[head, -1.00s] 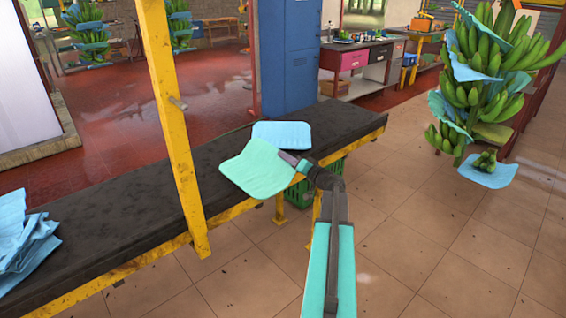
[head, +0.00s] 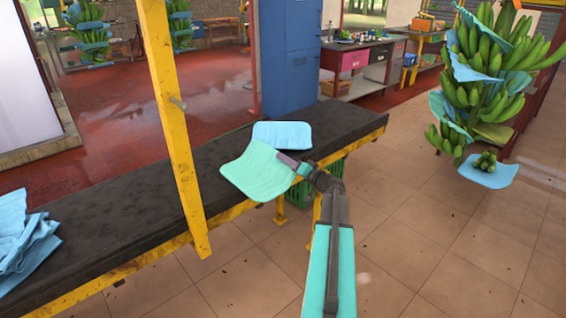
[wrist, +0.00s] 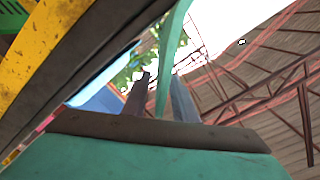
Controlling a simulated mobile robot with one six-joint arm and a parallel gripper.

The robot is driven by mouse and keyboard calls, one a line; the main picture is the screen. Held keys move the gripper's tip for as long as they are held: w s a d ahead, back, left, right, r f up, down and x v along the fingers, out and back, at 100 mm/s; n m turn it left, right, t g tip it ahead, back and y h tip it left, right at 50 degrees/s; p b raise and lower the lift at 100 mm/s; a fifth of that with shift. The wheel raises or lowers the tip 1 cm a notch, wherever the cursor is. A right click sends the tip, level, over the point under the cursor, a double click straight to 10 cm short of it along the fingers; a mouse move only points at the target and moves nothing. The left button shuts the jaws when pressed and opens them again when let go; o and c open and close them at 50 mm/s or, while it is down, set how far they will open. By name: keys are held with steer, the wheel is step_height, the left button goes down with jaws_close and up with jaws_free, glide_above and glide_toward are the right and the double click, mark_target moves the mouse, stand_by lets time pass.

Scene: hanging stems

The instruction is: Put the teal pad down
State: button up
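The teal pad (head: 258,171) is a thin, slightly curved sheet at the front edge of the dark bench (head: 135,203) in the head view. Its lower corner reaches past the yellow edge. My gripper (head: 291,164) is at the pad's right side and holds that edge. In the wrist view the pad (wrist: 170,55) runs edge-on between the two fingers of my gripper (wrist: 160,97). I cannot tell whether the pad touches the bench top; its underside is hidden.
A light blue pad (head: 282,134) lies on the bench just behind the teal one. A blue pile of sheets (head: 22,240) lies at the bench's left end. A yellow post (head: 175,125) stands left of the pad. A banana bunch (head: 480,85) hangs at right. The bench middle is bare.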

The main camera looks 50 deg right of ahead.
steer(key=shift+r, duration=0.1)
steer(key=shift+s, duration=0.3)
steer(key=s, duration=1.1)
steer(key=shift+s+a, duration=0.2)
steer(key=shift+a, duration=0.25)
steer(key=shift+c, duration=0.4)
